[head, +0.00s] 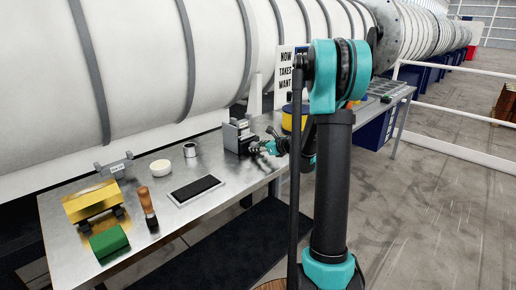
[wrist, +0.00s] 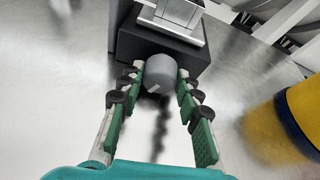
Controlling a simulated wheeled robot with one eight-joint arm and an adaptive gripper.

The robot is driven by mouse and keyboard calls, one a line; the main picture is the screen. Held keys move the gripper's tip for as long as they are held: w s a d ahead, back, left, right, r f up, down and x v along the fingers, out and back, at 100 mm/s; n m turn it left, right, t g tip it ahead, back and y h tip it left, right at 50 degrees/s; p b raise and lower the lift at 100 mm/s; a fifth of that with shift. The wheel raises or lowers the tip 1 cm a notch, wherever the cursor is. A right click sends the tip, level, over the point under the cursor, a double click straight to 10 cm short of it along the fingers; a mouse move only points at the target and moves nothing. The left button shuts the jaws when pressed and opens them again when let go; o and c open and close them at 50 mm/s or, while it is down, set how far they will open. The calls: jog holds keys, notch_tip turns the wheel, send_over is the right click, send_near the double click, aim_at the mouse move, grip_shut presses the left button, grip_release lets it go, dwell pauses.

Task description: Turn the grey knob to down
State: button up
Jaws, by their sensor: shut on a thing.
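The grey knob (wrist: 160,74) is a round cylinder on the front of a dark box (wrist: 135,45) in the wrist view. A short pale line shows at the lower part of its face, slanted. My gripper (wrist: 160,84) is shut on the knob, with one green-padded finger on each side of it. In the head view my gripper (head: 257,147) is at the front of the box (head: 238,136), which stands on the metal workbench (head: 215,205). The knob is hidden in the head view.
A yellow spool (wrist: 295,115) stands to the right in the wrist view. On the bench's left part are a white roll (head: 190,150), a black pad (head: 196,189), a wooden-handled brush (head: 147,205), a gold block (head: 93,202) and a green piece (head: 109,241).

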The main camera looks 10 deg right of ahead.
jog(key=shift+n, duration=0.4)
jog(key=o, duration=1.2)
jog(key=shift+c, duration=0.2)
jog(key=v, duration=1.2)
jog(key=shift+s+a, duration=0.15)
